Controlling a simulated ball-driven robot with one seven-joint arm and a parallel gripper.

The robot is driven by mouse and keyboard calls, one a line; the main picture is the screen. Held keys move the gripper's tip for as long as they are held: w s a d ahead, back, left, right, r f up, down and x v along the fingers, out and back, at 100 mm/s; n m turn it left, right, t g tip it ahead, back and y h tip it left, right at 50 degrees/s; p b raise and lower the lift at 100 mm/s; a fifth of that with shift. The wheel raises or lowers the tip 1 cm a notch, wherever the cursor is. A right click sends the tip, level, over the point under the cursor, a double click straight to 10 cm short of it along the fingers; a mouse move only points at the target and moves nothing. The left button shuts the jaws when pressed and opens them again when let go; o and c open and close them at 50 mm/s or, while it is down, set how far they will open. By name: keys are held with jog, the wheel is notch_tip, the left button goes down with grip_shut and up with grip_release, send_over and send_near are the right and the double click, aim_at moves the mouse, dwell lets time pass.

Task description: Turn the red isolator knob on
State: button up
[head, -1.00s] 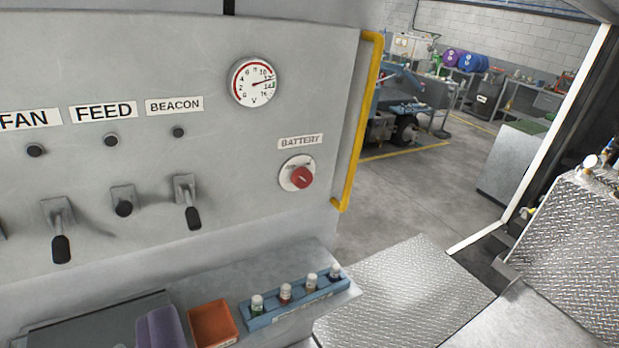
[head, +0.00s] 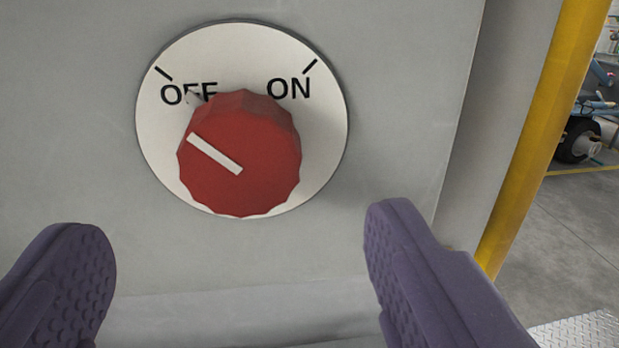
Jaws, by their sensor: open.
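The red isolator knob (head: 240,160) sits on a round white dial plate (head: 325,130) fixed to a grey panel. The plate is marked OFF at upper left and ON at upper right, each with a black tick. The white pointer line on the knob points up and left, toward the OFF side. My gripper (head: 235,255) is open and empty, with one purple finger at lower left and one at lower right. The knob shows between and above the fingertips, and neither finger touches it.
A yellow rail (head: 535,130) runs along the panel's right edge, to the right of my right finger. The grey panel (head: 70,110) is bare around the dial. Beyond the rail are a wheeled machine (head: 578,140) and open floor.

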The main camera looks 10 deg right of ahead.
aim_at(239, 165)
jog(key=w, duration=0.3)
jog(key=w+b, duration=0.1)
jog(key=w, duration=0.1)
jog(key=shift+w+a, duration=0.2)
jog(key=shift+w, duration=0.2)
jog(key=shift+w+b, duration=0.35)
jog(key=shift+w, duration=0.3)
jog(key=shift+r, duration=0.1)
jog(key=shift+c, duration=0.2)
jog(key=c, duration=1)
